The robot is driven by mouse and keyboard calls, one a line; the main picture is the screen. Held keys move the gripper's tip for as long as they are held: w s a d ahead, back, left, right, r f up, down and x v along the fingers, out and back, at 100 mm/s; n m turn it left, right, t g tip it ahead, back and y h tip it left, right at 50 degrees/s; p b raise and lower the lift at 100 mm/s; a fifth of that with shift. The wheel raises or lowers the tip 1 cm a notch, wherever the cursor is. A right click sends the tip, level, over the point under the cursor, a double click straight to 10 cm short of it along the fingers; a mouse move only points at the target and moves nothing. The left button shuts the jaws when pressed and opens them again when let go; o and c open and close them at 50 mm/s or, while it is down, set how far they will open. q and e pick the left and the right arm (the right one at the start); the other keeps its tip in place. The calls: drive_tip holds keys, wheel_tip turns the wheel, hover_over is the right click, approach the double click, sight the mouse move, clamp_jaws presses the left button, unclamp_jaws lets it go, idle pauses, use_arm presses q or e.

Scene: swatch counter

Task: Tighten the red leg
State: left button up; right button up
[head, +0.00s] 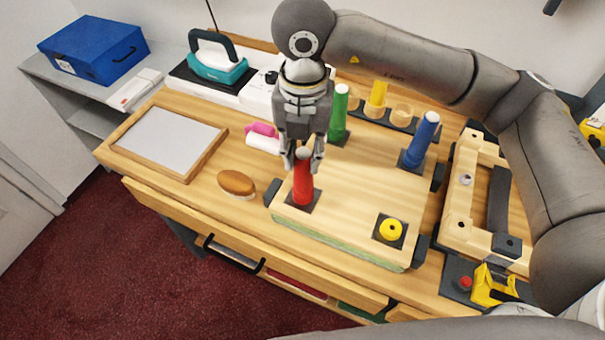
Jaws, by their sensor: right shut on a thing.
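The red leg (302,187) stands upright on a dark square plate at the near left corner of the light wooden board (350,210). My right gripper (304,158) is above it, pointing down, with its fingers shut on the top of the red leg. A green leg (339,112) and a blue leg (421,139) stand at the board's far corners. A yellow round piece (391,230) sits low on the near right corner plate. My left gripper is not in view.
A rack (372,118) behind the board holds a yellow peg (377,93). A wooden brush (236,184), framed panel (170,138) and pink-and-white rolls (263,143) lie left. A wooden frame (458,221) and yellow tool (490,284) are right. The drawer (190,229) below is ajar.

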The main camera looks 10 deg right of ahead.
drive_tip(key=o, duration=0.7)
drive_tip(key=shift+f+b, duration=0.1)
drive_tip(key=shift+b, duration=0.2)
drive_tip(key=n+b, duration=0.3)
drive_tip(key=n, duration=0.1)
drive_tip(key=shift+f+n, duration=0.15)
drive_tip(key=shift+n, duration=0.25)
drive_tip(key=n+b, duration=0.2)
drive_tip(key=n, duration=0.1)
drive_tip(key=n+b, duration=0.2)
drive_tip(key=n, duration=0.2)
drive_tip(key=shift+n+b, duration=0.75)
drive_tip(key=shift+n, duration=0.65)
drive_tip(key=shift+r, duration=0.25)
drive_tip(key=shift+n, duration=0.3)
